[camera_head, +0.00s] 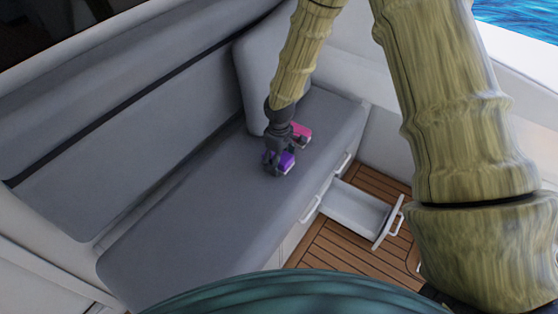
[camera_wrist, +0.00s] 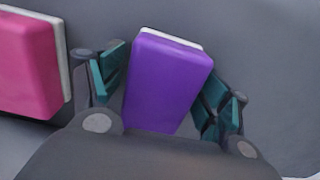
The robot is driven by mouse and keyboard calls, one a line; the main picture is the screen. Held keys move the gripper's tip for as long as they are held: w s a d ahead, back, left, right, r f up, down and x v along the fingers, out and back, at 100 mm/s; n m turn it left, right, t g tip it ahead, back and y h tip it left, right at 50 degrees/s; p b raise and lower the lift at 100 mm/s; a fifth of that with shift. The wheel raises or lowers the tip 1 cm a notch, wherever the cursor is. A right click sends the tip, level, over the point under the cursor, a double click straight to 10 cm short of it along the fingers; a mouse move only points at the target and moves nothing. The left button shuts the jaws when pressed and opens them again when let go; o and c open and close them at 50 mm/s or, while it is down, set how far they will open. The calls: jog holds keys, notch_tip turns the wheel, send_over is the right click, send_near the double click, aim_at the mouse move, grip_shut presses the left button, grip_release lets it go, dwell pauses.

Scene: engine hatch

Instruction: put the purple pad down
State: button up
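The purple pad (camera_wrist: 168,82) has a white backing along its far edge and sits between the two fingers of my gripper (camera_wrist: 165,68) in the wrist view. The fingers close in on its two sides, and the right one overlaps its edge. In the head view my gripper (camera_head: 280,158) points down over the grey seat cushion, with the purple pad (camera_head: 287,161) at its fingers. The pad is at or just above the cushion; I cannot tell if it touches. A pink pad (camera_wrist: 28,65) with a white backing lies to the left in the wrist view, apart from the purple one.
The grey bench seat (camera_head: 190,225) has free room toward the lower left. A grey back cushion (camera_head: 262,75) stands behind my gripper. An open white drawer (camera_head: 355,212) juts out from the bench front over the wooden floor (camera_head: 335,250).

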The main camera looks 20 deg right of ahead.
notch_tip(320, 180, up, 12)
jog(key=shift+r+b, duration=0.25)
jog(key=shift+b, duration=0.15)
dwell(0.7)
